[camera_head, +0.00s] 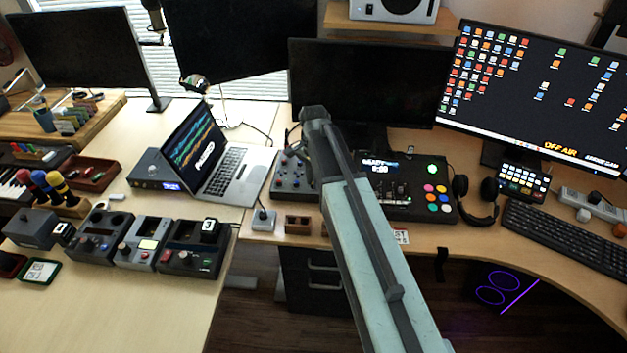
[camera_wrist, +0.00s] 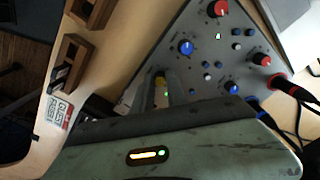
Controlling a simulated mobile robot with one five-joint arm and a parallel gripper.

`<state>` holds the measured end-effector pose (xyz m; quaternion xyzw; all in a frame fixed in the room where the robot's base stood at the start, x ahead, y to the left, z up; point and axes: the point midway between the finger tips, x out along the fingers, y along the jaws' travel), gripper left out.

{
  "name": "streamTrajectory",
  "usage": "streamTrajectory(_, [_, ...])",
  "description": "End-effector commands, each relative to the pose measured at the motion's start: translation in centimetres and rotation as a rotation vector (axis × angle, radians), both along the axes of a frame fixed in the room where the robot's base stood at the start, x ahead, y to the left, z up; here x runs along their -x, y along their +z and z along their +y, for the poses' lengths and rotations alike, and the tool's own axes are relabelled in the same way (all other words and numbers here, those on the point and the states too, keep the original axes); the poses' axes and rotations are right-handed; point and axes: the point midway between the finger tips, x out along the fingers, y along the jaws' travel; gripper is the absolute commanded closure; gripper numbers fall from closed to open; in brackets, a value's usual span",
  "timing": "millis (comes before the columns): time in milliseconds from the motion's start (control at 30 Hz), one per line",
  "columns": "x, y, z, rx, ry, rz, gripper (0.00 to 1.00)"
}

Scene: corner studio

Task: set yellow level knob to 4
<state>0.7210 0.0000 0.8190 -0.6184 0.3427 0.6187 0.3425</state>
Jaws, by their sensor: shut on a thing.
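The grey control box with several knobs (camera_wrist: 205,60) fills the upper right of the wrist view. In the head view the box (camera_head: 288,184) stands right of the laptop, partly covered by my arm. The yellow knob (camera_wrist: 160,79) shows at the box's left part, between the fingertips of my gripper (camera_wrist: 160,88). The gripper is shut on this knob, and its fingers and body hide most of it. The knob's pointer and scale cannot be read. In the head view the fingertips are hidden behind my arm.
Red knobs (camera_wrist: 219,9) and blue knobs (camera_wrist: 186,47) sit close by on the same box. Small wooden blocks (camera_head: 297,224) and a small switch box (camera_head: 263,219) stand at the desk's front edge.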

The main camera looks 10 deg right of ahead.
Motion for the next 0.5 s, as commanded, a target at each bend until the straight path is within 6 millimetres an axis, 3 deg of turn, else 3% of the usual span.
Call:
streamTrajectory(367, [-0.18,0.03,-0.04,0.000,-0.003,-0.005,1.00])
streamTrajectory(400, [-0.19,0.03,-0.04,0.000,-0.002,-0.005,0.71])
streamTrajectory(433, [-0.17,0.03,-0.03,0.000,-0.002,-0.005,0.63])
streamTrajectory(500, [-0.15,0.03,-0.03,0.001,-0.002,-0.004,0.60])
